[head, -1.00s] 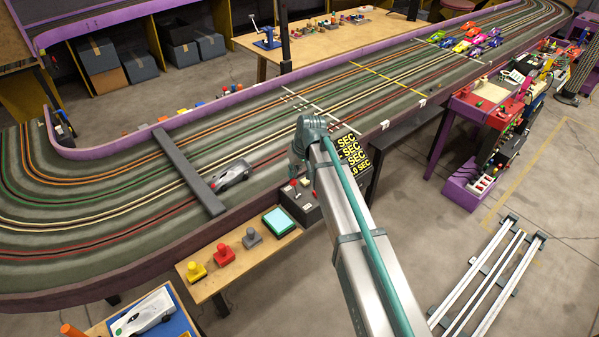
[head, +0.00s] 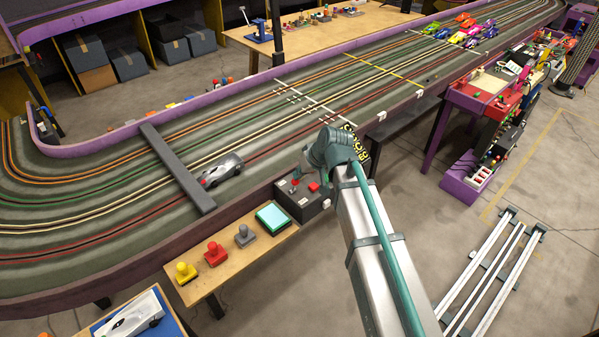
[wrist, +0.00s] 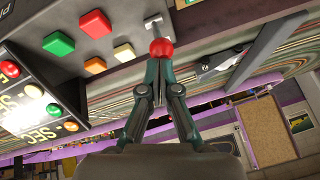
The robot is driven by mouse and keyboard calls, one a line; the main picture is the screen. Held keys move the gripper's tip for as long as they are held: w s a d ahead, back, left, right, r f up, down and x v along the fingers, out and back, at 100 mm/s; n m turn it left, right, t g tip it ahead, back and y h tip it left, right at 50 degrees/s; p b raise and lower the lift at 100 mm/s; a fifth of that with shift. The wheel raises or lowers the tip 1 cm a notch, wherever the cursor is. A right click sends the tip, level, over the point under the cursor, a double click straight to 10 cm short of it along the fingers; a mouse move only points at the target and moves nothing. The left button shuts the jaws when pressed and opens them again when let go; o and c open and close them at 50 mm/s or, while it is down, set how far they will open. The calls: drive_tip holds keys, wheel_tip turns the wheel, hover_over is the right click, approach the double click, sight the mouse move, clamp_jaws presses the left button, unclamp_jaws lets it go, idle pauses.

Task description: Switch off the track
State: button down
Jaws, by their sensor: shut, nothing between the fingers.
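The track's control box (head: 302,197) is dark, at the track's near edge, with a red-knobbed lever and a red button on top. In the wrist view the lever's red ball knob (wrist: 161,48) sits on a metal stem and plate, right at my fingertips. My gripper (wrist: 160,66) is shut and empty, its tips overlapping the knob's lower edge in the picture; I cannot tell whether they touch. In the head view my wrist (head: 338,148) is just right of the box.
The slot track (head: 100,205) runs behind, with a silver car (head: 222,171) beside a grey crossbar (head: 178,168). A wooden shelf (head: 232,262) with yellow, red and grey knobs and a teal-topped box is left of the control box.

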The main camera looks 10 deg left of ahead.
drive_tip(key=shift+w+a+f, duration=0.1)
drive_tip(key=shift+a, duration=0.1)
drive_tip(key=shift+w+a+f, duration=0.15)
drive_tip(key=shift+a+f, duration=0.1)
drive_tip(key=shift+f+b, duration=0.15)
drive_tip(key=shift+b, duration=0.15)
drive_tip(key=shift+w+a+r+p, duration=0.2)
drive_tip(key=shift+w+r+p, duration=0.15)
drive_tip(key=shift+r, duration=0.15)
drive_tip(key=w+r+v, duration=0.1)
drive_tip(key=w+v, duration=0.1)
drive_tip(key=v, duration=0.9)
drive_tip(key=shift+a+r, duration=0.25)
drive_tip(key=shift+r, duration=0.05)
drive_tip(key=shift+s, duration=0.15)
